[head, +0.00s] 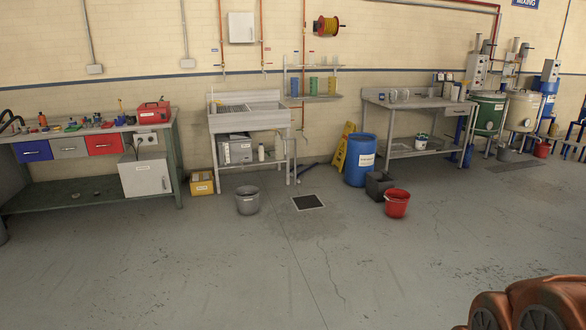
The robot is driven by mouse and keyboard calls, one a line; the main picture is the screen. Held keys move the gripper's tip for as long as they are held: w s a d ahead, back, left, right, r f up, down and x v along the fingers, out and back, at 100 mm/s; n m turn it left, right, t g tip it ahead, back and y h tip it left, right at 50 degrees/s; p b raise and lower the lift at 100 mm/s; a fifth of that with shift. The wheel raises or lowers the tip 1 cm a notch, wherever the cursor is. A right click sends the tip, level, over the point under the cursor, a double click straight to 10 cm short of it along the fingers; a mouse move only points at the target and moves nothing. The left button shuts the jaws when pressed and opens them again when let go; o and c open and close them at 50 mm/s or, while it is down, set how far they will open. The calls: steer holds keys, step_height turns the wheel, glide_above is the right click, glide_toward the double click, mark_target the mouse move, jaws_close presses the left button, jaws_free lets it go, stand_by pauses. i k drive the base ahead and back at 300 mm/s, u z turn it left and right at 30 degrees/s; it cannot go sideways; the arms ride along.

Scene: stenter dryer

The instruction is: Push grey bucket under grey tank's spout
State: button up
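A grey bucket (248,201) stands upright on the floor in front of the sink, left of the floor drain. A second, smaller-looking grey bucket (504,152) stands far right, near the mixing tanks. The tanks there look green (487,114), cream (522,110) and blue (550,88); I cannot make out a clearly grey one. Their spouts are too small to tell.
A red bucket (397,204), a dark bin (379,186), a blue drum (361,160) and a yellow sign (344,148) stand right of the drain (308,202). Another red bucket (541,149) is by the tanks. A steel table (418,107) lines the wall. The front floor is clear.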

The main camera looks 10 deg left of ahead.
mark_target(248, 207)
steer(key=u, duration=0.35)
steer(key=i, duration=1.75)
steer(key=u, duration=0.6)
steer(key=i, duration=4.05)
steer(key=z, duration=0.25)
